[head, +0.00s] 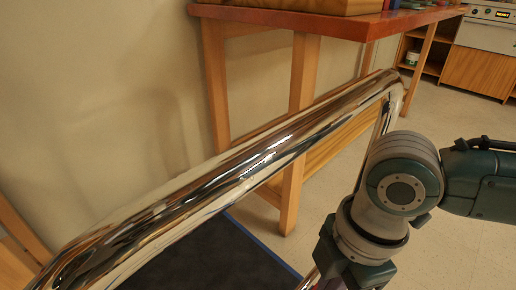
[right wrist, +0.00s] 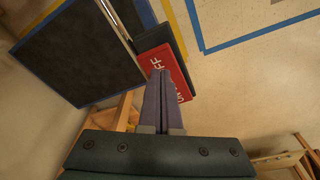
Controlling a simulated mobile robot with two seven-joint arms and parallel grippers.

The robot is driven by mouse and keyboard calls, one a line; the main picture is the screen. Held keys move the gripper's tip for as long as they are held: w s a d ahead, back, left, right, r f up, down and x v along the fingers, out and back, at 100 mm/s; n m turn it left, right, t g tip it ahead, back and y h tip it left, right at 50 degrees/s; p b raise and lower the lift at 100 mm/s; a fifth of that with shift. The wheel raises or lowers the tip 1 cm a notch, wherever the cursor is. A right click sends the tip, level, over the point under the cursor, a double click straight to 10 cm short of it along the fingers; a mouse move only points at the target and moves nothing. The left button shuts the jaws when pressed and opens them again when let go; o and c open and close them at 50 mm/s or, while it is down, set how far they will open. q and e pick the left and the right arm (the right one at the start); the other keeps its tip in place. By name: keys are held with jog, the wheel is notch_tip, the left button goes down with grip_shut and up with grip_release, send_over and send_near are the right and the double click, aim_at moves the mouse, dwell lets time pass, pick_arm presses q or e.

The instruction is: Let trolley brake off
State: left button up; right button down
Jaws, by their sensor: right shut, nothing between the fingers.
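The trolley's thick chrome push handle (head: 250,165) runs diagonally across the head view. Its dark deck (head: 205,260) with a blue edge shows below, and the deck (right wrist: 80,55) also shows in the right wrist view. A red brake plate (right wrist: 178,68) with white letters, partly readable as "FF", sits beside a black part (right wrist: 152,38) by the deck's edge. My right gripper (right wrist: 159,73) is shut and empty, its fingertips over the red plate and hiding part of its lettering. I cannot tell whether they touch. In the head view its fingers are out of frame. My left gripper is not in view.
A wooden workbench (head: 330,20) with a red-brown top stands against the wall behind the handle. A cabinet (head: 480,70) is at the far right. The pale floor (head: 450,110) between is clear. Blue tape (right wrist: 250,38) marks the floor.

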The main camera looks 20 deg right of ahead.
jog(key=shift+f+b, duration=0.55)
jog(key=shift+f, duration=0.35)
jog(key=shift+r, duration=0.1)
notch_tip(320, 180, up, 7)
jog(key=p, duration=0.8)
dwell(0.5)
